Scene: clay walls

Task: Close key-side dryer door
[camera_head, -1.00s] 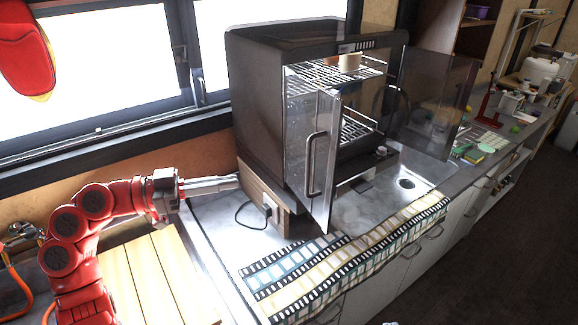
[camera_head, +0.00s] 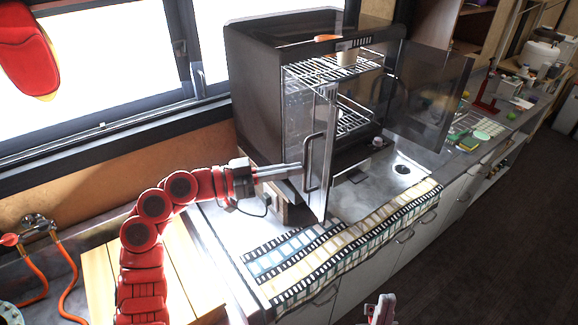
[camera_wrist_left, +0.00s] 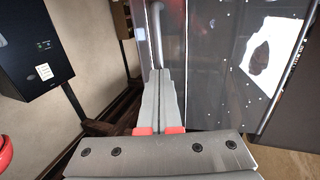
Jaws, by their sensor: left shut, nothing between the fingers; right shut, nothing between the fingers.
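The dark dryer cabinet (camera_head: 262,95) stands on the counter with both glass doors open. Its left door (camera_head: 325,150) swings out toward me, nearly edge-on, with a vertical bar handle (camera_head: 308,160). Its right door (camera_head: 432,100) stands open to the right. My left gripper (camera_head: 301,169) is shut and empty, its tips at or very near the left door beside the handle; contact is unclear. In the left wrist view the shut fingers (camera_wrist_left: 160,78) point at the door's edge and handle (camera_wrist_left: 157,35). My right gripper (camera_head: 380,308) is shut, partly cut off at the bottom edge.
Wire racks (camera_head: 350,118) and a small cup (camera_head: 346,58) show inside the dryer. An orange item (camera_head: 325,38) is at its top. A film-strip patterned mat (camera_head: 340,245) lies along the counter front. A wooden board (camera_head: 110,275) lies under my left arm.

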